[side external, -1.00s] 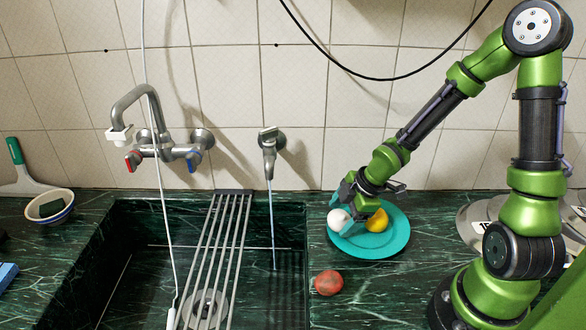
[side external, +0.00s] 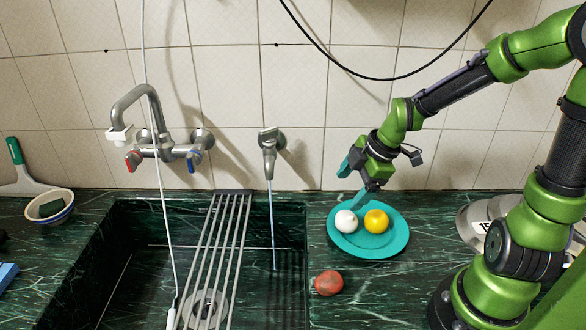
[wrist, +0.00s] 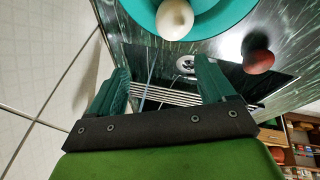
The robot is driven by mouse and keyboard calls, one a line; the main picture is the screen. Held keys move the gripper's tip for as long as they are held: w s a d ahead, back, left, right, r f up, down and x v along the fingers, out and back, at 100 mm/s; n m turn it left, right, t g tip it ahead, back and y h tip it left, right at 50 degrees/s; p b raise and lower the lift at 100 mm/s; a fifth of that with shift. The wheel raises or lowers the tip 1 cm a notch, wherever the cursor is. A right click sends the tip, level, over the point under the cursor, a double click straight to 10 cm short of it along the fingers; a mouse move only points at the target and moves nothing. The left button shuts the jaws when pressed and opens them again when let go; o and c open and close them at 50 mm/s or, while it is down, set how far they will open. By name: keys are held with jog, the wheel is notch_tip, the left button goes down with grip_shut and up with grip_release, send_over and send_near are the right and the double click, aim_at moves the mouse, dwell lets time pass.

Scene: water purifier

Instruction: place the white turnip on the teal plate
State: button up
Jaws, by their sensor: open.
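The white turnip (side external: 346,221) rests on the teal plate (side external: 380,247), left of a yellow-orange round item (side external: 377,221) on the same plate. The turnip also shows in the wrist view (wrist: 174,19), on the plate (wrist: 232,12) at the top. My gripper (side external: 352,180) is open and empty above the back of the plate, apart from the turnip. In the wrist view its two fingers (wrist: 160,85) are spread wide with nothing between them.
A reddish round item (side external: 328,283) lies on the green marble counter in front of the plate. The sink (side external: 130,240) with a metal rack (side external: 215,250) is to the left. A tap (side external: 268,145) and the tiled wall (side external: 330,130) stand behind.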

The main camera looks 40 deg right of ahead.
jog(key=s+a+r+m+t, duration=0.1)
jog(key=s+a+r+m, duration=0.2)
jog(key=r+m, duration=0.3)
jog(key=s+a+r+m+t, duration=0.1)
jog(key=s+a+r+m, duration=0.2)
jog(key=s+r+m, duration=0.3)
jog(key=r+m, duration=0.1)
jog(key=m, duration=0.3)
jog(key=shift+s+t, duration=0.15)
jog(key=shift+t, duration=0.25)
